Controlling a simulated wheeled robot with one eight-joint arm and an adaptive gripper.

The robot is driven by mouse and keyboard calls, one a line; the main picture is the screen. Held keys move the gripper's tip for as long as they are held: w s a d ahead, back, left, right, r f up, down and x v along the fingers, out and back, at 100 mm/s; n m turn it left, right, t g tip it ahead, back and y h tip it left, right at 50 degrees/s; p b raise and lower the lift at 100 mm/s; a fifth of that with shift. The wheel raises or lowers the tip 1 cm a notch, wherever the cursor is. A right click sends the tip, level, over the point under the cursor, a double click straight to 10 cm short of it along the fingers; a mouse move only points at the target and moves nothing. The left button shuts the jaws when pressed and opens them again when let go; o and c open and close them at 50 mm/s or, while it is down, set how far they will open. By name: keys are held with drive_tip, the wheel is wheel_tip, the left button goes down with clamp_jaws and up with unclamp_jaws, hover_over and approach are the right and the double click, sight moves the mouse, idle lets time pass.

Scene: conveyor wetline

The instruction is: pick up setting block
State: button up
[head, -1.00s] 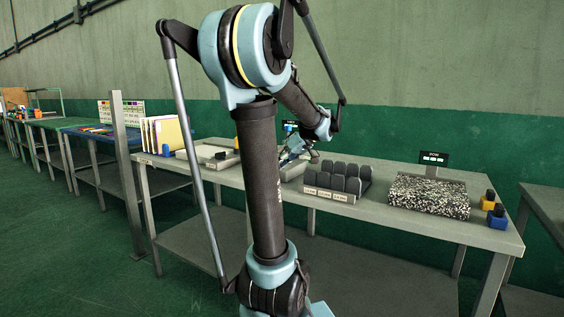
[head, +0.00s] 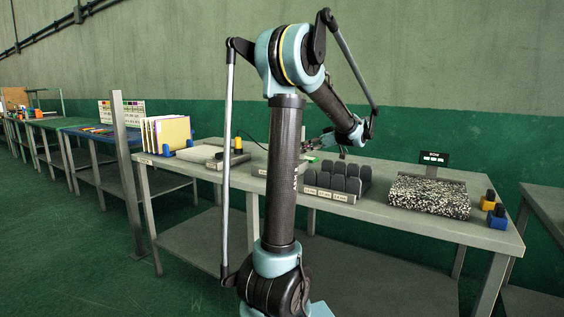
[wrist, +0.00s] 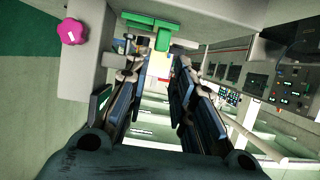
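My gripper (head: 316,144) is over the back middle of the long grey table in the head view, small and partly behind my arm. In the wrist view my gripper (wrist: 160,55) shows two dark fingers spread apart, with nothing held between them. A green bar-shaped part (wrist: 150,21) lies just beyond the fingertips. I cannot tell which thing is the setting block. Small blocks with dark tops, one yellow (head: 488,200) and one blue (head: 497,216), stand at the table's right end.
A rack of dark rounded pads (head: 338,180) stands in front of my gripper. Folders (head: 166,134) stand at the left. A magenta knob (wrist: 72,31) shows in the wrist view.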

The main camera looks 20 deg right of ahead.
drive_tip(key=x, duration=0.6)
drive_tip(key=shift+w+a, duration=0.1)
drive_tip(key=shift+x, duration=2.65)
drive_tip(key=shift+a+r, duration=0.1)
drive_tip(key=shift+r, duration=0.1)
clamp_jaws()
